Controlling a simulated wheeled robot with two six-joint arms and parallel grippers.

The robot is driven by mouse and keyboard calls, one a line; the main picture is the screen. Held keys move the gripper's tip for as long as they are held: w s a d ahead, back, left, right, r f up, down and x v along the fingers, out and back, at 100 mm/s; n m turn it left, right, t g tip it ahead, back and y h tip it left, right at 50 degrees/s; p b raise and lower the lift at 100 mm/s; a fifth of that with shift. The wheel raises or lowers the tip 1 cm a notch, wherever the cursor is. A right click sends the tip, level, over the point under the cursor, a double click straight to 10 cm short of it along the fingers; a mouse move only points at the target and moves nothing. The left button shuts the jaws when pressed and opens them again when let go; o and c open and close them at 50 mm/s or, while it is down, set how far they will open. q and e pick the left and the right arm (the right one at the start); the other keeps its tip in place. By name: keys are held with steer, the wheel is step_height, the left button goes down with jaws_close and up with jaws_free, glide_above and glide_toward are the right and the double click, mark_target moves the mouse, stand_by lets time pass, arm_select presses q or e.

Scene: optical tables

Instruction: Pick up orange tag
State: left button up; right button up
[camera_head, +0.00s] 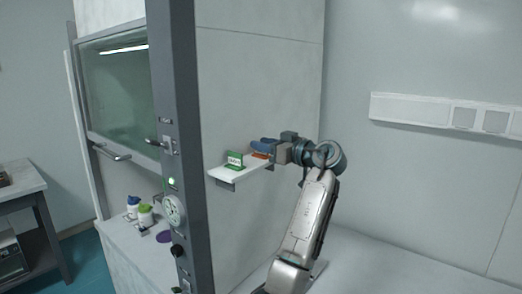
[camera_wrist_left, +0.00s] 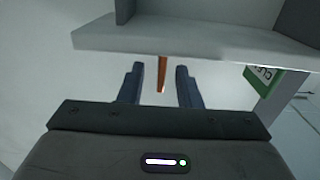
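The orange tag (camera_head: 260,155) is at the right end of a small white wall shelf (camera_head: 222,173), partly hidden by my left gripper (camera_head: 264,146). In the left wrist view the orange tag (camera_wrist_left: 162,73) shows as a thin upright strip between the two blue fingers of my left gripper (camera_wrist_left: 159,85). The fingers are open, with a gap on each side of the strip. A green tag with white lettering (camera_head: 235,160) stands on the shelf left of the orange one; it also shows at the right in the left wrist view (camera_wrist_left: 262,78). My right gripper is not seen.
A grey post (camera_head: 178,110) with a round gauge (camera_head: 173,210) stands left of the shelf, beside a fume hood with a glass sash (camera_head: 120,90). Bottles (camera_head: 145,214) stand on the bench below. The white surface at the right is clear.

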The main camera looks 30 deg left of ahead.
arm_select(q)
steer(key=shift+d, duration=0.15)
steer(key=c, duration=0.5)
jaws_close()
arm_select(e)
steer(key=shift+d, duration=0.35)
arm_select(q)
steer(key=shift+r, duration=0.1)
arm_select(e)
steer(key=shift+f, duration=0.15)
